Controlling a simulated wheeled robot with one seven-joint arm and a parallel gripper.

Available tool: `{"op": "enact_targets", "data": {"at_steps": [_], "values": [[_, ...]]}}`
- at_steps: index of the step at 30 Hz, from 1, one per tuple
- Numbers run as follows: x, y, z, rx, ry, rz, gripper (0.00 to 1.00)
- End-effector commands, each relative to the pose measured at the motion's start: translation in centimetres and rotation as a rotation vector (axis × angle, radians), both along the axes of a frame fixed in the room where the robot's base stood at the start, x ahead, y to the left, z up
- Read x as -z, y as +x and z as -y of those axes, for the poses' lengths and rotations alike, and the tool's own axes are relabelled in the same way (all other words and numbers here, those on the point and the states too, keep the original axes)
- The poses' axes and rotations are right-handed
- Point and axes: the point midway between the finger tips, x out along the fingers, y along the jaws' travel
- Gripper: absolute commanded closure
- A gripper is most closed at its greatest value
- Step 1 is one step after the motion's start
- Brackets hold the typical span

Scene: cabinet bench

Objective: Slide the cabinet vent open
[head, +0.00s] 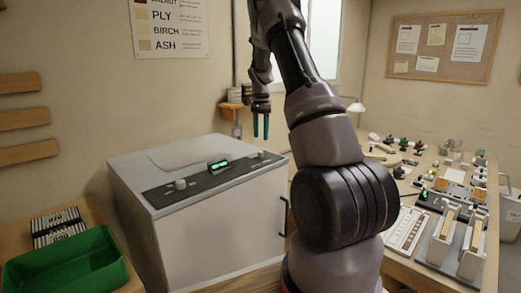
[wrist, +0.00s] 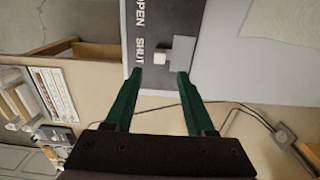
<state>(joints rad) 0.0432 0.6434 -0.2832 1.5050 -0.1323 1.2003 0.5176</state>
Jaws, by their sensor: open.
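The white cabinet (head: 225,222) has a dark panel (head: 215,180) along the front of its top. In the wrist view, part of a dark panel (wrist: 135,17) carries the words OPEN, partly cut off, and SHUT. My gripper (head: 261,136) is open and empty, with teal fingers pointing down above the panel's right end. In the wrist view my gripper (wrist: 160,76) has its fingertips just short of the knob, with no contact visible.
A round knob (head: 181,184) and a green-lit display (head: 218,166) sit on the panel. A green bin (head: 65,268) stands at the left. A crowded workbench (head: 405,262) lies to the right.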

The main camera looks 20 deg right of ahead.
Motion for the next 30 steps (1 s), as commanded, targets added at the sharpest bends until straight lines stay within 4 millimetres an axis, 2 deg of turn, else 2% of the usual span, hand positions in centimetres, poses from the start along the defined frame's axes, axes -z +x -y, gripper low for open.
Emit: {"op": "enact_targets", "data": {"at_steps": [1,6,12,23,24,28,30], "values": [[1.1,-0.1,0.0,-0.001,0.000,-0.003,0.45],[4.3,-0.1,0.0,0.000,0.000,-0.003,0.45],[6.7,0.0,0.0,-0.001,0.001,-0.001,0.45],[7.3,0.0,0.0,-0.001,0.000,0.002,0.45],[7.3,0.0,0.0,-0.001,0.000,0.002,0.49],[7.3,0.0,0.0,-0.001,0.000,0.002,0.99],[7.3,0.0,0.0,-0.001,0.000,0.002,1.00]]}}
